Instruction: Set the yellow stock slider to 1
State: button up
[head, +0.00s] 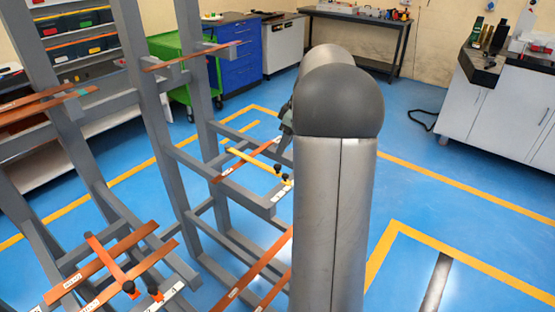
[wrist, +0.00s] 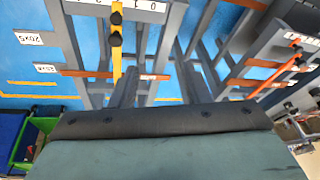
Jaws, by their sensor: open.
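The yellow stock slider (head: 257,161) is a thin bar across the copper busbar on a lower arm of the grey rack, with black knobs (head: 282,178) at its near end. In the wrist view the yellow slider (wrist: 117,62) stands upright at upper left, its black knob near a white number scale (wrist: 140,5). It sits left of the digits 1 and 0; its exact reading is unclear. In the head view my arm hides most of the gripper.
An orange slider (head: 112,262) with black knobs lies over copper bars at lower left; it also shows in the wrist view (wrist: 280,75). Grey rack posts (head: 155,120) stand close around the yellow slider. The blue floor (head: 430,165) at right is mostly clear.

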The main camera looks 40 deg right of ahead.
jog(key=n+t, duration=0.1)
send_near(286, 175)
jog(key=p+x, duration=0.2)
jog(key=x, duration=0.6)
jog(key=shift+w, duration=0.1)
grip_shut()
